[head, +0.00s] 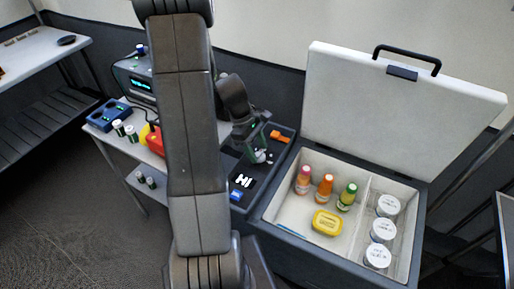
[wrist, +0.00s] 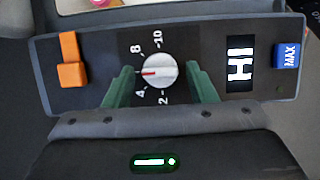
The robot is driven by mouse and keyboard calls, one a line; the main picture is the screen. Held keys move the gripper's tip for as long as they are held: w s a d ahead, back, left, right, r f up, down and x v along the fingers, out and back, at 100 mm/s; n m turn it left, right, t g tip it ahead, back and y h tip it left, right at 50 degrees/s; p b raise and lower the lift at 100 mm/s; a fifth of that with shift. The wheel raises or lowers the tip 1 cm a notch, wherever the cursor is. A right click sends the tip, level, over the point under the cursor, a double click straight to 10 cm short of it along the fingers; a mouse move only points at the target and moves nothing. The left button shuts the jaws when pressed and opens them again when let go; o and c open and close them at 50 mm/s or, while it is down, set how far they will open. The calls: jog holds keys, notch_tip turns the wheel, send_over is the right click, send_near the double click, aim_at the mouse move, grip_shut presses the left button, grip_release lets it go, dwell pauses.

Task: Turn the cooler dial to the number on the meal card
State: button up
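The cooler dial (wrist: 160,71) is a white round knob on a dark panel in the wrist view. Its red mark points left, between the printed 8 and 4; the number there is hidden by a finger. The printed 10 and 2 also show. My gripper (wrist: 159,76) is open, with one green finger on each side of the dial and gaps between fingers and knob. In the head view my gripper (head: 257,147) is over the panel left of the cooler (head: 281,213). I cannot make out a meal card in either view.
The panel has an orange switch (wrist: 71,62), a lit HI display (wrist: 240,64) and a blue MAX button (wrist: 288,56). The cooler lid (head: 385,105) is open; bottles, a yellow tub (head: 327,222) and white-lidded jars are inside. A side table (head: 125,142) holds small items.

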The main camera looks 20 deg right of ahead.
jog(key=c, duration=0.7)
jog(key=shift+m, duration=0.3)
jog(key=m+y+p, duration=0.1)
jog(key=m, duration=0.2)
jog(key=shift+d+r+g+p, duration=0.15)
jog(key=shift+g+p, duration=0.2)
jog(key=shift+g, duration=0.05)
jog(key=shift+w+d+m+y+p, duration=0.1)
jog(key=shift+m+y+p, duration=0.35)
jog(key=shift+m, duration=0.85)
jog(key=shift+d+m+y+p, duration=0.15)
jog(key=shift+m+y, duration=0.5)
jog(key=shift+m, duration=0.65)
jog(key=shift+a, duration=0.1)
jog(key=o, duration=1)
jog(key=shift+c, duration=0.2)
